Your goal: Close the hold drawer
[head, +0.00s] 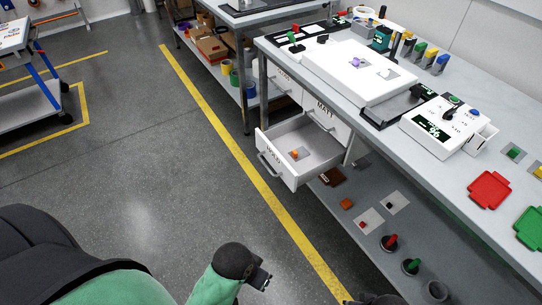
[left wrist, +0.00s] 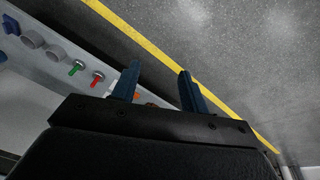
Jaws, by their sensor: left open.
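The hold drawer (head: 318,147) is a white box pulled out from under the right-hand bench. Its lettered front, partly legible, carries a bar handle (head: 268,166). A small orange piece (head: 295,154) on a grey plate lies inside it. My left gripper (head: 263,281) is in the lower middle of the head view, over the floor, nearer to me than the drawer and apart from it. In the left wrist view its two dark blue fingers (left wrist: 158,76) stand apart, with no held object seen. A dark shape at the head view's bottom edge may be part of my right arm; its fingers are not visible.
A drawer marked MATT (head: 327,118) sits shut beside it. The bench top (head: 450,180) holds a white panel (head: 358,70), a control box (head: 447,125) and red tray (head: 489,190). A lower shelf (head: 350,190) carries small parts and knobs.

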